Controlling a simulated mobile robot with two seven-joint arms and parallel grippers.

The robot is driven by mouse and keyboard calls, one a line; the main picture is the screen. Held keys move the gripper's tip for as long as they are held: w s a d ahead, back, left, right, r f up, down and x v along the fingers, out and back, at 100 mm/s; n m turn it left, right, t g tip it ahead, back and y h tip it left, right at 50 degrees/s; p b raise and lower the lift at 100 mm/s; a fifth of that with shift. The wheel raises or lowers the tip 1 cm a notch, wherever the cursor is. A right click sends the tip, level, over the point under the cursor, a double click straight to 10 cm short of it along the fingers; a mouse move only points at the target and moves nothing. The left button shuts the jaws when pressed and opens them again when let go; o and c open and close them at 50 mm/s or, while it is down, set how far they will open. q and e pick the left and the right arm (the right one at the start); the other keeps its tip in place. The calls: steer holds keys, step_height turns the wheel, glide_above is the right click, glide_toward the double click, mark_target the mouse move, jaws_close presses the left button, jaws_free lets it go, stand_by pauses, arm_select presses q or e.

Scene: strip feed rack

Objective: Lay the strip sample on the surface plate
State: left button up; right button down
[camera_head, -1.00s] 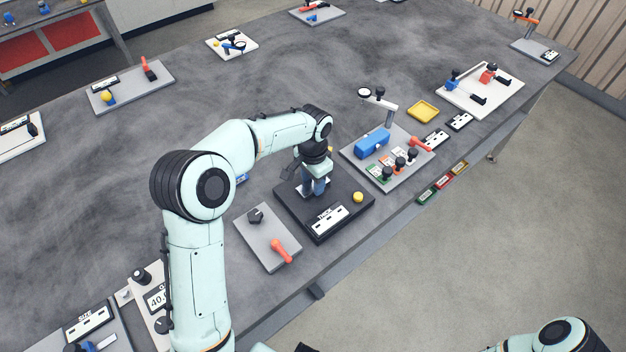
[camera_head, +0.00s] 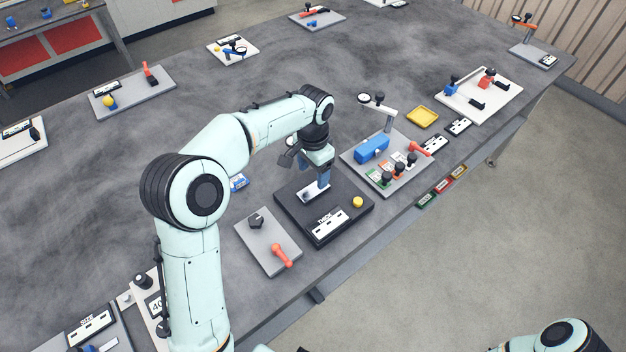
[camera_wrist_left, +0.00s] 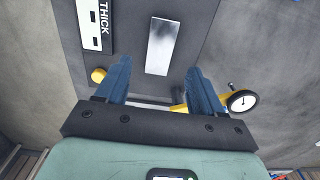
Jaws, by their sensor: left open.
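The strip sample, a thin shiny silver bar (camera_head: 312,193), lies flat on the black surface plate (camera_head: 292,208) with the THICK label. In the left wrist view the strip (camera_wrist_left: 163,46) lies beyond the fingertips on the dark plate (camera_wrist_left: 196,18). My left gripper (camera_head: 324,178) is above the plate, near the strip's upper right end. In the left wrist view the gripper (camera_wrist_left: 158,78) is open, its two blue fingers apart with nothing between them. My right gripper is out of view.
A yellow knob (camera_head: 358,202) sits on the plate. A dial gauge (camera_wrist_left: 242,100) with a yellow body is close to one finger. A grey panel with a red lever (camera_head: 281,256) stands at left, and a rack with a blue block (camera_head: 372,148) at right.

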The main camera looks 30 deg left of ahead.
arm_select(q)
step_height(320, 180, up, 6)
steer(key=shift+f+p, duration=0.25)
steer(key=shift+p, duration=0.15)
stand_by(0.3)
